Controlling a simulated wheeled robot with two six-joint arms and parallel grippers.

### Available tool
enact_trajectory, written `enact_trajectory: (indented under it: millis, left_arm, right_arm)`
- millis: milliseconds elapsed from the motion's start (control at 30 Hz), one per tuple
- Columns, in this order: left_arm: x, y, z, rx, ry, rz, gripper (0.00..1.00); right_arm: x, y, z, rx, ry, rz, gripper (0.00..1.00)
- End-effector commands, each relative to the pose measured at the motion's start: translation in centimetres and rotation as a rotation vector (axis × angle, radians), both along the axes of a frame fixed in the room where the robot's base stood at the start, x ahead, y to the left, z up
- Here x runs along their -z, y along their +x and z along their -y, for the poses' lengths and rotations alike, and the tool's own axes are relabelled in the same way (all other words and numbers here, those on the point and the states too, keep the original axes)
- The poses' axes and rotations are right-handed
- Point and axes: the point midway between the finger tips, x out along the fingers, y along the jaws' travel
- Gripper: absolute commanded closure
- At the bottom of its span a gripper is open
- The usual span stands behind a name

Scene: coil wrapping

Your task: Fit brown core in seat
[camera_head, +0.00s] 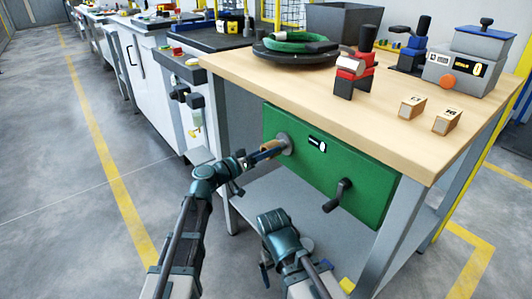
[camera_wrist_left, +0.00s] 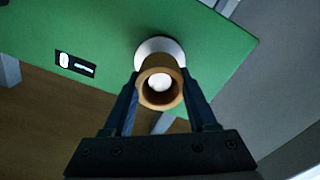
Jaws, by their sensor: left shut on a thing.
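My left gripper (camera_head: 262,155) is shut on the brown core (camera_head: 270,147), a short hollow tube, at the upper left of the green panel (camera_head: 320,178). In the left wrist view the core (camera_wrist_left: 161,88) sits between the two fingers of the gripper (camera_wrist_left: 163,105), with its open end facing the camera. A round grey-white seat (camera_head: 284,143) is on the panel right behind the core. It also shows as a pale disc (camera_wrist_left: 152,46) in the wrist view. The core lines up closely with the seat; I cannot tell how deep it sits. My right arm is low in front of the table, its fingertips not clearly visible.
The wooden table (camera_head: 400,125) stands above the panel. On it are a green coil on a dark turntable (camera_head: 295,47), a red and black tool (camera_head: 353,75), two small wooden blocks and a grey box (camera_head: 468,62). A black crank (camera_head: 337,196) sticks out from the panel.

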Motion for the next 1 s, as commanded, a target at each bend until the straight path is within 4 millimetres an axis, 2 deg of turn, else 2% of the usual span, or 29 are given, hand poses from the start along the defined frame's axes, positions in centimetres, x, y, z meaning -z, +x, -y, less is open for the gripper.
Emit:
enact_trajectory:
  millis: [1000]
  left_arm:
    - [0.0, 1.5, 2.0, 0.000, 0.000, 0.000, 0.97]
  right_arm:
    - [0.0, 0.0, 0.0, 0.000, 0.000, 0.000, 0.06]
